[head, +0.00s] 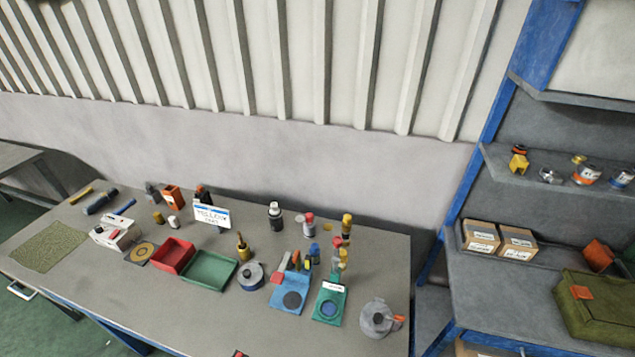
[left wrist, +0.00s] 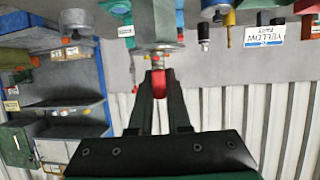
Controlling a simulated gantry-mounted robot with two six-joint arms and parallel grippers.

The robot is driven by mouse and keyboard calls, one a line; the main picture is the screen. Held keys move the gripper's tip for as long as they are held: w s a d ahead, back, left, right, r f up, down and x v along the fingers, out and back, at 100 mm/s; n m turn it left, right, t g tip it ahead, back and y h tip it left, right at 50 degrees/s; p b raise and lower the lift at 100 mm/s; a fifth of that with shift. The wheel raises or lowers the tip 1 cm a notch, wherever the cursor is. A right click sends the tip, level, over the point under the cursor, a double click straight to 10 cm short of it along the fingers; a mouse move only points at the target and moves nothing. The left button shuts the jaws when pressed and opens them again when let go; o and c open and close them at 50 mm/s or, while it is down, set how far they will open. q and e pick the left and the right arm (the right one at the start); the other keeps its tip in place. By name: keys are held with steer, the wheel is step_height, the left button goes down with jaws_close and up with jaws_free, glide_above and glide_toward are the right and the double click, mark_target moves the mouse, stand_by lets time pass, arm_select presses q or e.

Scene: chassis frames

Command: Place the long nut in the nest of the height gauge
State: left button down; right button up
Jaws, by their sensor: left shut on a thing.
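My left gripper (left wrist: 158,72) shows only in the left wrist view, an upside-down picture. It is shut, with a red piece (left wrist: 159,86) between its dark fingers, seemingly the long nut. A metallic, yellow-edged shape (left wrist: 160,50) lies in line beyond the tips; I cannot tell if it is part of the held piece. What looks like the height gauge in the head view is a green base (head: 327,314) with a round blue spot and a white label. A yellow-and-red column (head: 344,243) rises behind it. My right gripper is in neither view.
A blue plate with a dark disc (head: 292,299) stands left of the green base, a grey canister (head: 377,320) right of it. Red (head: 173,256) and green (head: 208,269) trays lie further left. A shelf unit (head: 515,285) stands right.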

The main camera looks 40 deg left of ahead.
arm_select(q)
steer(key=shift+r, duration=0.1)
steer(key=w+d+r+m+h+p, duration=0.3)
steer(key=w+d+r+p, duration=0.4)
steer(key=d+r+p, duration=0.4)
steer(key=shift+r+m+t+h+p, duration=0.3)
steer(key=shift+r+t+h+p, duration=0.1)
steer(key=shift+r+h, duration=0.25)
steer(key=shift+w, duration=0.1)
steer(key=shift+a+y, duration=0.1)
steer(key=shift+y, duration=0.15)
